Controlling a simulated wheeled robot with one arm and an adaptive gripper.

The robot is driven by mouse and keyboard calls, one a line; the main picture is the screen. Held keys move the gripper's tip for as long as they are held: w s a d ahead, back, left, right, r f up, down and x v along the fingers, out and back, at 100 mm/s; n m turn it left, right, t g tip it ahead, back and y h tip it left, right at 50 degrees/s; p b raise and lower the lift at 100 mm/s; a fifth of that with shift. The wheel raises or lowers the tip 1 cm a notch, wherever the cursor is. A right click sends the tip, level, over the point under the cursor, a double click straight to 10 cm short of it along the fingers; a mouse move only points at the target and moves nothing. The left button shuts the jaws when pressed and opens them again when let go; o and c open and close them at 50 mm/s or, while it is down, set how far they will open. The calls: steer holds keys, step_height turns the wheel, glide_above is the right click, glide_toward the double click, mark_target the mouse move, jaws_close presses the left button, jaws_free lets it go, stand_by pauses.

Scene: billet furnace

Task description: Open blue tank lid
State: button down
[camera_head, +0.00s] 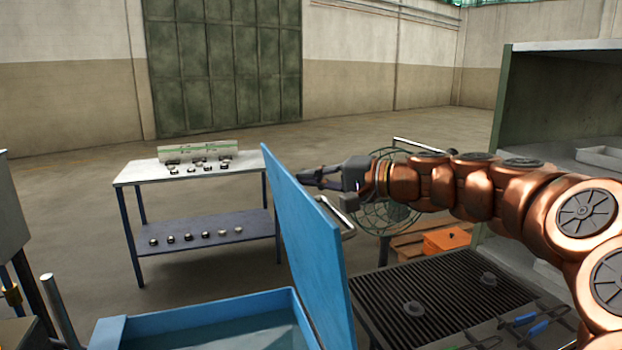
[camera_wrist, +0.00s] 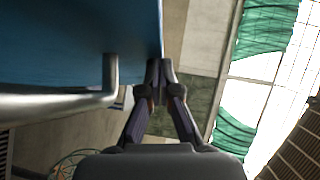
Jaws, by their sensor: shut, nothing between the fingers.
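The blue tank lid (camera_head: 303,240) stands raised, near upright, on the right side of the blue tank (camera_head: 215,305). The tank's top is uncovered and greyish liquid or a grey inner surface shows inside. A metal bar handle (camera_head: 335,215) sits on the lid's right-hand face. My gripper (camera_head: 303,177) is shut and empty, near the lid's upper edge on the handle side. In the wrist view the lid (camera_wrist: 70,40) fills the upper left, its handle (camera_wrist: 60,104) lies left of the fingers, and my closed fingertips (camera_wrist: 159,68) are close to the lid's edge. Contact cannot be told.
A table (camera_head: 150,172) with small metal parts on top and on its lower shelf stands behind. A dark grate (camera_head: 430,300) with blue-handled tools lies right of the lid. An orange box (camera_head: 446,240) and a green fan (camera_head: 390,210) stand beyond. Open floor lies behind.

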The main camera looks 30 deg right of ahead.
steer(key=w+d+b+v, duration=0.1)
steer(key=d+b+v, duration=0.1)
steer(key=v, duration=1.1)
steer(key=shift+w+r, duration=0.25)
steer(key=shift+w, duration=0.1)
steer(key=shift+d, duration=0.1)
